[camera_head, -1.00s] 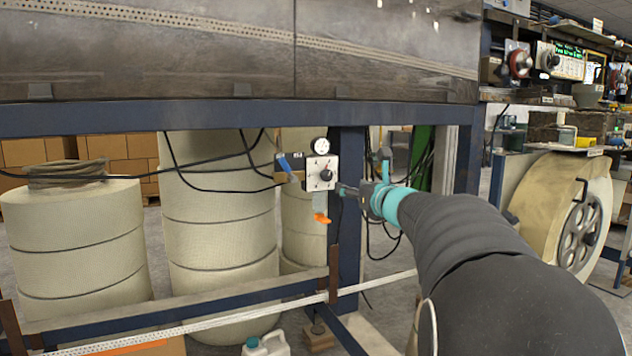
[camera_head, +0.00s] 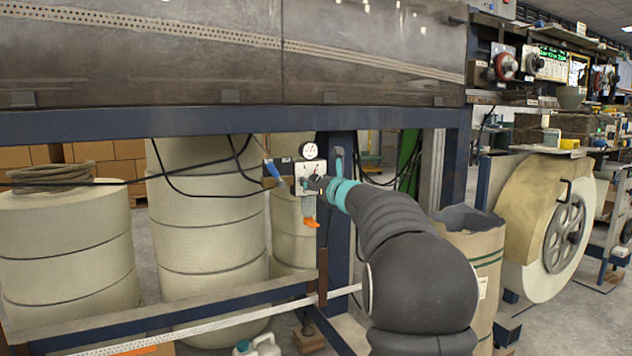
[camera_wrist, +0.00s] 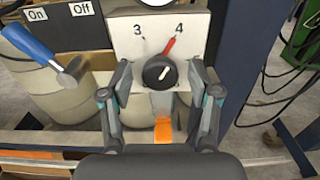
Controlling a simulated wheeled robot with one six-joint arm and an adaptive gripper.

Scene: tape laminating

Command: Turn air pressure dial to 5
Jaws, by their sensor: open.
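The air pressure dial (camera_wrist: 160,73) is a black knob on a white panel (camera_wrist: 120,40) in the wrist view. Numbers 3 and 4 show above it. A red pointer (camera_wrist: 170,46) slants up and right from the knob, its tip just below and left of the 4. My gripper (camera_wrist: 160,82) is open, one finger on each side of the knob; I cannot tell whether either touches it. In the head view my gripper (camera_head: 314,186) is at the panel (camera_head: 307,168) and hides the knob. A round gauge (camera_head: 310,151) sits above the panel.
A blue lever (camera_wrist: 28,42) by On and Off labels is left of the panel. An orange piece (camera_wrist: 163,133) hangs below. A blue frame post (camera_head: 341,200) stands close on the right. Large pale rolls (camera_head: 205,220) stand behind.

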